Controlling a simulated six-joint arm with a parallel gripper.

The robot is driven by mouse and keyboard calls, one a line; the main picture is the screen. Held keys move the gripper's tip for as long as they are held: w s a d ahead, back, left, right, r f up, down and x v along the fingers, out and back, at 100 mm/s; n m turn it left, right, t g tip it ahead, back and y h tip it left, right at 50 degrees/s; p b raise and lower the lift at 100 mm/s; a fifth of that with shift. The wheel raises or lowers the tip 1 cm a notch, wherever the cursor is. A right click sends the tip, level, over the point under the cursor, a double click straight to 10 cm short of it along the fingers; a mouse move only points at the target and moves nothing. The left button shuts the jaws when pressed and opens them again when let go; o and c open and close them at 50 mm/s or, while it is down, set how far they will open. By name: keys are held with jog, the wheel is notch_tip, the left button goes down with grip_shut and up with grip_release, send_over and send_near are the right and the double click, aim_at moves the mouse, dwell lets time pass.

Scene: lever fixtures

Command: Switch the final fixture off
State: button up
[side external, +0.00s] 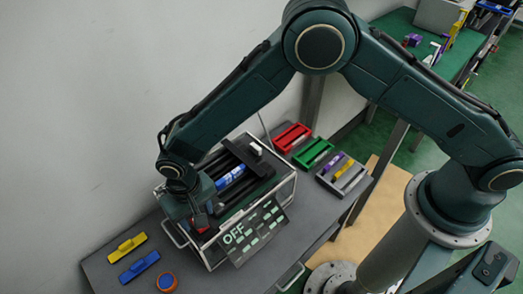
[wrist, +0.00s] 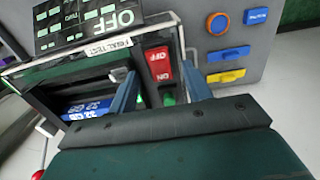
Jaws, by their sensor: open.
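The fixture is a clear-walled box with a metal frame (side external: 287,188) on the grey table. A red switch (wrist: 159,63) with white ON and OFF lettering shows at one end of it in the wrist view, above a small green part (wrist: 168,98). In the side view the switch is mostly hidden by my gripper (side external: 203,213). In the wrist view my gripper (wrist: 161,80) is open, its blue fingers apart on either side of the switch. I cannot tell whether they touch it. A dark display panel (side external: 252,232) on the fixture reads OFF in large letters.
A blue labelled part (side external: 231,176) lies among dark bars inside the fixture. Yellow (side external: 127,247) and blue (side external: 139,267) blocks and an orange-and-blue round piece (side external: 167,282) lie to the left. Red (side external: 292,137), green (side external: 313,153) and grey (side external: 344,175) trays stand behind.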

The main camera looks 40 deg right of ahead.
jog(key=shift+f, duration=0.8)
jog(key=c, duration=1)
jog(key=shift+s, duration=0.1)
jog(key=shift+s+t, duration=0.15)
jog(key=shift+t, duration=0.6)
jog(key=shift+s+t, duration=0.15)
jog(key=shift+t, duration=0.6)
jog(key=o, duration=1)
